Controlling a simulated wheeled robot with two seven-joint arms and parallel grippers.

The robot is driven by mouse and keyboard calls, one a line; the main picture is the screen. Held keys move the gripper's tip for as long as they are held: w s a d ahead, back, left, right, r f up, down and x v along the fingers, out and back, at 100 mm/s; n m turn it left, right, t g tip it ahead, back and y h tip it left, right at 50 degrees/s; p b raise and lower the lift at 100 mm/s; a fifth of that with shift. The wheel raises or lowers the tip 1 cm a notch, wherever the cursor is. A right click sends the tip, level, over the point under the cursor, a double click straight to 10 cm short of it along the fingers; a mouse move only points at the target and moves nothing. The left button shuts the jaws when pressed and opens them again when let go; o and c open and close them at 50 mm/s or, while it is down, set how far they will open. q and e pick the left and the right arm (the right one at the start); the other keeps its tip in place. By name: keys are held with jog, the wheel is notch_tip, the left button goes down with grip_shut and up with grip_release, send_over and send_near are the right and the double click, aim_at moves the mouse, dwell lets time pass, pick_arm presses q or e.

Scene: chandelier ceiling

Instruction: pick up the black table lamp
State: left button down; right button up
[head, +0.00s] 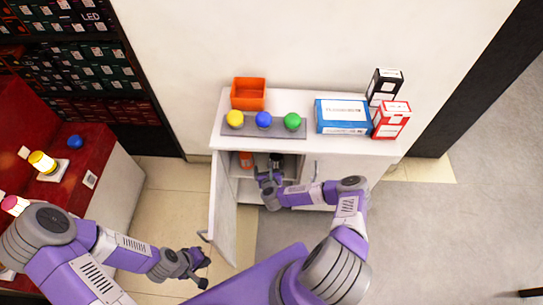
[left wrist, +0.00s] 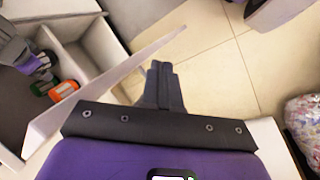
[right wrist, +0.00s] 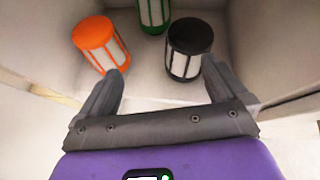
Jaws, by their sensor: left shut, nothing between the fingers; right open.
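The black table lamp (right wrist: 186,50), a caged cylinder with a white inside, stands in the cabinet, ahead of the right finger of my right gripper (right wrist: 161,72). That gripper is open and empty, its fingers apart from the lamp. An orange lamp (right wrist: 100,43) stands ahead of the left finger, and a green lamp (right wrist: 152,14) is farther back, cut by the frame edge. In the head view the black lamp (head: 276,159) is partly hidden by my right gripper (head: 267,174). My left gripper (head: 196,268) is shut and empty outside the cabinet; it also shows in the left wrist view (left wrist: 160,66).
The white cabinet (head: 335,148) has its door (head: 222,205) open, between my two grippers. On top are an orange bin (head: 248,94), coloured balls on a grey strip, and several boxes (head: 343,116). A red counter (head: 98,147) stands left. Floor in front is clear.

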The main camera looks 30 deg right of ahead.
aim_at(277, 163)
jog(key=d+m, duration=0.1)
jog(key=d+f+m+h, duration=0.1)
jog(key=d+m, duration=0.1)
jog(key=shift+d+f+g+h, duration=0.15)
jog(key=shift+d+g+h, duration=0.15)
jog(key=shift+b+x, duration=0.6)
jog(key=shift+x, duration=0.35)
jog(key=b+x, duration=0.1)
jog(key=x, duration=0.1)
jog(key=b+x, duration=0.2)
jog(key=x, duration=0.1)
jog(key=shift+f, duration=0.4)
pick_arm(q)
jog(key=f, duration=0.4)
jog(key=shift+w+f, duration=0.15)
jog(key=shift+w, duration=0.15)
pick_arm(e)
jog(key=shift+d, duration=0.1)
jog(key=shift+r, duration=0.1)
jog(key=shift+c, duration=0.3)
jog(key=c, duration=1.2)
jog(key=shift+r, duration=0.1)
